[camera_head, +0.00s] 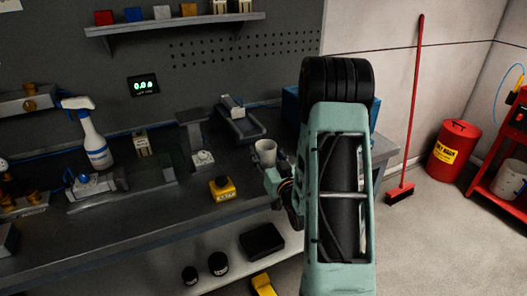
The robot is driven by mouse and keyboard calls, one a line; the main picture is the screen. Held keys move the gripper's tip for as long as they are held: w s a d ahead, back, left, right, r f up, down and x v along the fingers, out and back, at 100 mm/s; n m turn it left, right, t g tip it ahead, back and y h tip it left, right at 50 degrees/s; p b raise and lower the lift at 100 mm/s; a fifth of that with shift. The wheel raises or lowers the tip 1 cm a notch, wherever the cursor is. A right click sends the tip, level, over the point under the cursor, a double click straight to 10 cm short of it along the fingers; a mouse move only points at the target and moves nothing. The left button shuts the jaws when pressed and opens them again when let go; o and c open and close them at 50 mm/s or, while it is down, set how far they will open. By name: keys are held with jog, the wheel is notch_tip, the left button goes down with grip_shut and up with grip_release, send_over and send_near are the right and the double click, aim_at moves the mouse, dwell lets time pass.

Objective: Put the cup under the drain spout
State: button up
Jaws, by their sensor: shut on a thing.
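A pale cup (265,151) stands upright, open end up, over the right part of the workbench, just left of my arm. My gripper (270,171) is at the cup's lower part and shut on it. My own arm hides much of the gripper, and the fingertips are too small to make out. I cannot tell whether the cup's base touches the bench. I cannot pick out the drain spout for certain; brass fittings (30,104) show on a grey block at the far left.
The workbench (160,214) has bare room at its front. A yellow box (222,188) stands left of the cup. A grey device (240,122) is behind it, and a blue box (290,103) lies partly behind my arm. A spray bottle (90,138) stands at left.

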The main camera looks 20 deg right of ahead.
jog(key=shift+s, duration=0.1)
jog(key=shift+f, duration=0.1)
jog(key=o, duration=1.1)
jog(key=shift+c, duration=0.2)
jog(key=shift+r, duration=0.2)
